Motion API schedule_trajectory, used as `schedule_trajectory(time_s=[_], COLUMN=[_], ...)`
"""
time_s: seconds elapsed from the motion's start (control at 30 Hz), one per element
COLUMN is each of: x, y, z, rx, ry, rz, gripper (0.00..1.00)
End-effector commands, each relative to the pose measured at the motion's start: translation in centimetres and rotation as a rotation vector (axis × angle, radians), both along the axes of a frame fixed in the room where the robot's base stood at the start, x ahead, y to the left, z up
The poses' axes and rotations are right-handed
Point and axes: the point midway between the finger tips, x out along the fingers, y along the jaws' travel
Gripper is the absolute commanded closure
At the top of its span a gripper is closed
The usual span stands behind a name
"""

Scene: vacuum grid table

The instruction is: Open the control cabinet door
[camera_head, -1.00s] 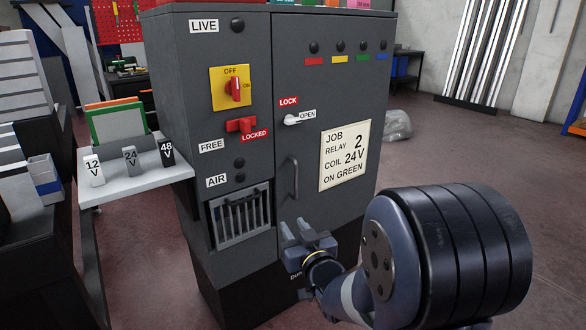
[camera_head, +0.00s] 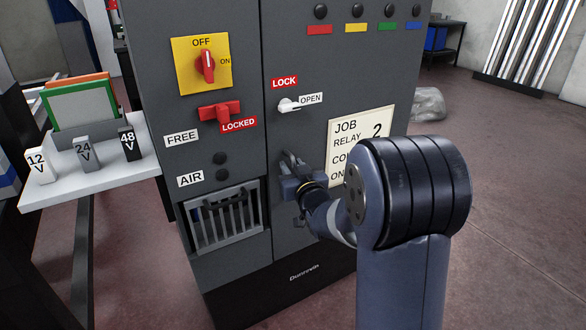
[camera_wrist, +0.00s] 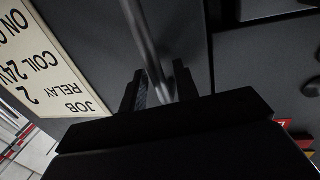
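The grey control cabinet door (camera_head: 303,136) is the right-hand panel of the cabinet, and it looks shut. Its white lever (camera_head: 289,105) sits between the LOCK label and the OPEN label, its tip towards OPEN. My gripper (camera_head: 291,182) is at the door's vertical bar handle (camera_head: 287,160), which it partly hides in the head view. In the wrist view, the handle (camera_wrist: 145,40) runs down between the two fingers of my gripper (camera_wrist: 160,78). The fingers stand on either side of the bar, with a gap visible at least on the right, so they appear open around it.
Left of the door are a red OFF/ON switch (camera_head: 206,66), a red FREE/LOCKED handle (camera_head: 221,112) and a barred compartment (camera_head: 226,216). A shelf (camera_head: 95,178) with 12, 24 and 48 V blocks juts out left. The floor to the right is mostly clear.

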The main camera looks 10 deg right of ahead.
Motion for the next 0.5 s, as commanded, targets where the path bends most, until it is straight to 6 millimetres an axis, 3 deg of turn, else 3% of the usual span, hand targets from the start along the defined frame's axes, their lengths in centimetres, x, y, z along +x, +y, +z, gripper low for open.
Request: schedule_trajectory(time_s=[0.17, 0.5], x=[-0.02, -0.04], y=[0.01, 0.00], z=[-0.01, -0.01], rx=[0.000, 0.000], ry=[0.000, 0.000], rz=[0.000, 0.000], gripper=[0.72, 1.00])
